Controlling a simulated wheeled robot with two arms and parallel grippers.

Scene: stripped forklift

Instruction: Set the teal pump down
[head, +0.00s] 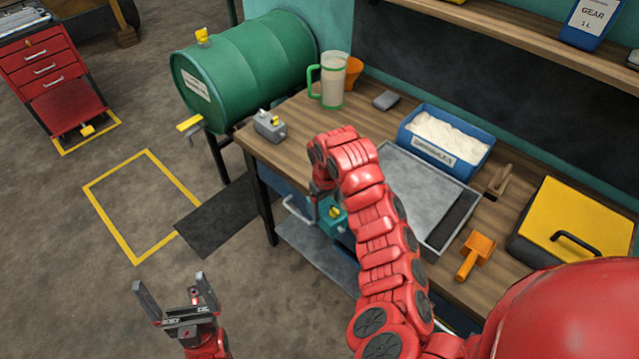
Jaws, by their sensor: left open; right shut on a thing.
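The teal pump (333,220) is a small block with a yellow part on top. It hangs at the front edge of the workbench (300,125), below the end of my red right arm. My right gripper (318,203) is shut on it, mostly hidden by my own arm. Whether the pump touches anything beneath it cannot be told. My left gripper (174,288) is open and empty over the floor at the lower left, well apart from the pump.
On the bench are a grey pump-like block (269,126), a jug (333,80), a metal tray (405,185), a blue bin (447,140), an orange scoop (475,256) and a yellow-lidded box (575,225). A yellow-outlined floor square (137,258) is empty.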

